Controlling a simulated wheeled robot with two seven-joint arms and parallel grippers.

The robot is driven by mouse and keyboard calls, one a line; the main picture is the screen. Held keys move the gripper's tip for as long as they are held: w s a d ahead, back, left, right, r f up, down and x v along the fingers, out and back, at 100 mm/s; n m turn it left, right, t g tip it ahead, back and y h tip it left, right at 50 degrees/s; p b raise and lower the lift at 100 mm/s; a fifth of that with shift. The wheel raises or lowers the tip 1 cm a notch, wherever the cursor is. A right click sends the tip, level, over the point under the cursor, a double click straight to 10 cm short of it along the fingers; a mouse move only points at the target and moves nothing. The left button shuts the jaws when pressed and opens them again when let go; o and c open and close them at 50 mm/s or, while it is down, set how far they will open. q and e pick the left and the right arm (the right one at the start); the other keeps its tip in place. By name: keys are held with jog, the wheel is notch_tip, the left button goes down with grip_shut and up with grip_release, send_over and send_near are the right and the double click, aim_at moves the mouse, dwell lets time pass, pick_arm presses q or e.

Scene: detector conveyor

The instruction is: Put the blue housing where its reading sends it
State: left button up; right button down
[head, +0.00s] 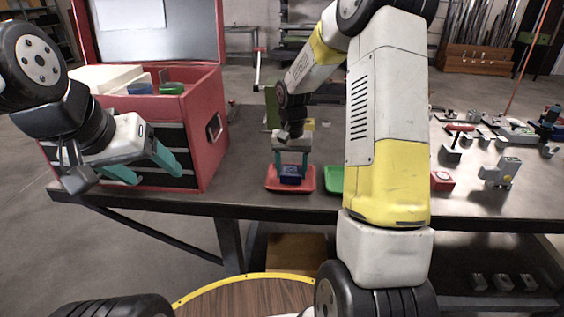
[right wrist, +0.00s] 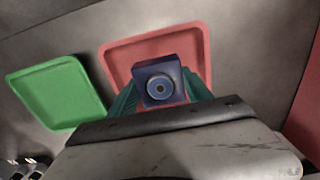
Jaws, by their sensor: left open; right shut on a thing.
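The blue housing (head: 290,175) is between the teal fingers of my right gripper (head: 291,168), at the red tray (head: 271,186). In the right wrist view the housing (right wrist: 160,84) shows a round ringed face, with the gripper's fingers (right wrist: 160,98) on both sides and the red tray (right wrist: 120,55) behind it. I cannot tell whether the housing touches the tray floor. The green tray (head: 333,180) stands just right of the red one, partly hidden by my right arm; it also shows in the right wrist view (right wrist: 57,92). My left gripper (head: 150,168) is open and empty at the left.
A red toolbox (head: 211,130) with an open lid stands left of the trays, holding a green and a blue item on top. Small grey devices, a red block (head: 441,181) and other parts crowd the table's right side. The table's front edge runs close below the trays.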

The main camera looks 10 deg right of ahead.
jog(key=shift+f, duration=0.2)
jog(key=shift+c, duration=2.2)
grip_release()
jog(key=shift+f, duration=0.1)
jog(key=s+r+n+t, duration=0.1)
jog(key=s+r, duration=0.2)
jog(key=r, duration=0.6)
jog(key=s+r+t, duration=0.1)
jog(key=s+r, duration=0.2)
jog(key=r, duration=0.6)
jog(key=s+a+r+n+t+y, duration=0.1)
jog(key=s+r+t, duration=0.1)
jog(key=s, duration=0.7)
jog(key=s+a+r+n+t+y, duration=0.1)
jog(key=s+t, duration=0.1)
jog(key=s, duration=0.7)
jog(key=shift+s+r+n, duration=0.15)
jog(key=shift+r+n, duration=0.2)
jog(key=shift+n, duration=0.05)
jog(key=shift+a, duration=0.1)
